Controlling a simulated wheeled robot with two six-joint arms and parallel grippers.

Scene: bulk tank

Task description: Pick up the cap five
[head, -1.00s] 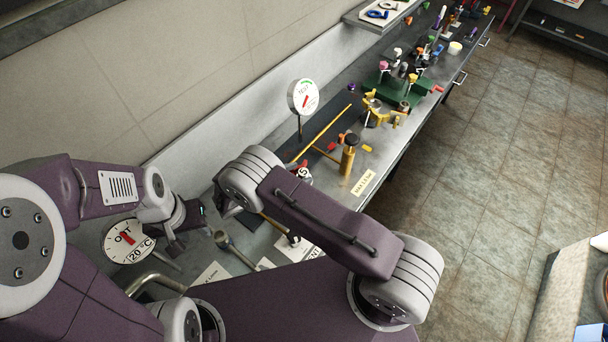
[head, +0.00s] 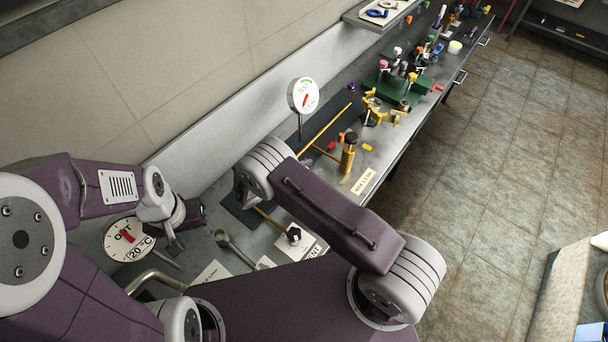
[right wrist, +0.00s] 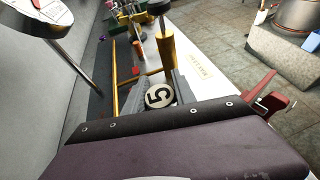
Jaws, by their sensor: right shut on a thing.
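Cap five (right wrist: 159,96), a round piece with a black 5 on a pale disc, sits between the grey fingers of my right gripper (right wrist: 160,82) in the right wrist view. The gripper is shut on it. Whether the cap touches anything below cannot be told. In the head view my right forearm hides the cap and the right gripper. My left gripper (head: 186,226) hangs over the bench near the OUT dial; its fingers are too dark and small to read.
A brass post with a dark knob (head: 348,154) stands on the bench, near a yellow rod (head: 326,131) and a round gauge (head: 304,96). A thermometer dial (head: 129,240) is at the left. A green stand (head: 388,88) is farther back. The floor at the right is open.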

